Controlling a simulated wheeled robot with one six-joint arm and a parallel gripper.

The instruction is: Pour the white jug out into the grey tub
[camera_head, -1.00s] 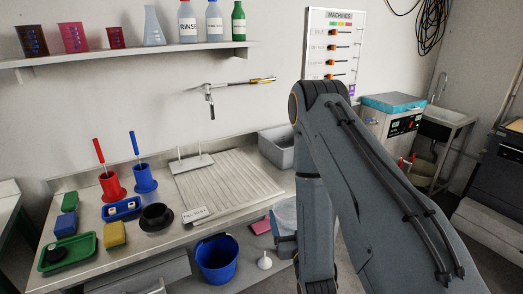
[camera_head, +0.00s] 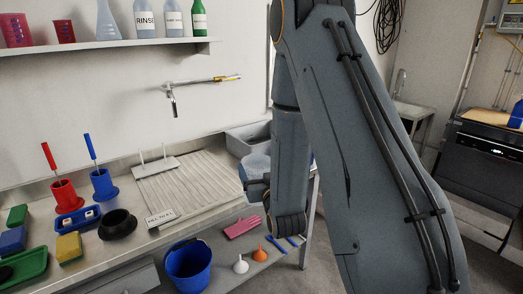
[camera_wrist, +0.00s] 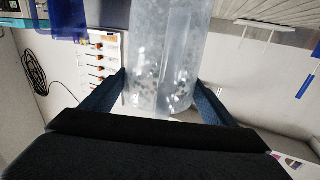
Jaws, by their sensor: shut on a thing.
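The white jug is translucent and pale. In the wrist view the jug (camera_wrist: 160,55) fills the middle, with small grey specks showing inside it. My gripper (camera_wrist: 160,80) is shut on the jug, one dark blue finger on each side. The grey tub (camera_head: 240,142) stands at the back right end of the counter, behind the jug in the picture. My arm covers the tub's right part. I cannot tell the gap between jug and tub.
The counter holds a ribbed drainer (camera_head: 185,190), a black round dish (camera_head: 117,224) and red and blue brush holders. A tap (camera_head: 172,100) juts from the wall.

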